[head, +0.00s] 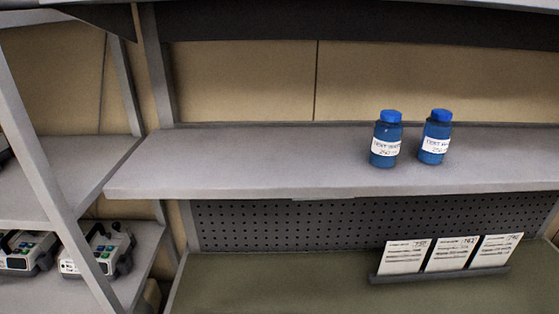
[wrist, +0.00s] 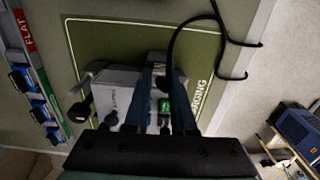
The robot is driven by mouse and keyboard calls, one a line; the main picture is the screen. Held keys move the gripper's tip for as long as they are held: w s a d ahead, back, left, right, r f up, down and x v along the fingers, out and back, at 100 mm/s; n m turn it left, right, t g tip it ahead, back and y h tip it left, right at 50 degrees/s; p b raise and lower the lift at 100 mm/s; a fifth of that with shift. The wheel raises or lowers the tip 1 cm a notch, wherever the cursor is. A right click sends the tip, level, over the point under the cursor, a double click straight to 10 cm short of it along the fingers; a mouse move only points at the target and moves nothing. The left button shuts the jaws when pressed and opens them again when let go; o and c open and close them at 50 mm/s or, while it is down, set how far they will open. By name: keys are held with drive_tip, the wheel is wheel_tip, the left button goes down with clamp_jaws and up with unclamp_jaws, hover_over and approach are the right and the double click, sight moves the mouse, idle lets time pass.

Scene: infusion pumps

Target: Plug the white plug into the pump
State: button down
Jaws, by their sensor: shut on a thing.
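The grey pump (wrist: 117,88) lies on the green mat in the wrist view, with black knobs at its left side and a small green lit part. My gripper (wrist: 161,78) is over the pump, its two dark fingers reaching up the picture. It is shut on the white plug (wrist: 160,70), of which only a small pale part shows between the fingertips. A black cable (wrist: 174,40) runs from there. The fingers hide much of the pump, and I cannot tell whether the plug touches a socket. The head view does not show my gripper.
The green mat (wrist: 110,38) has a white outline and lettering. A strip with blue parts (wrist: 22,78) is at left. In the head view, two blue bottles (head: 386,140) (head: 435,137) stand on a shelf (head: 240,160), cards (head: 450,254) below, and more pumps (head: 100,250) at left.

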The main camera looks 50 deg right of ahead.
drive_tip(key=shift+c, duration=1.3)
unclamp_jaws()
drive_tip(key=shift+r, duration=0.1)
drive_tip(key=shift+r+p, duration=3.45)
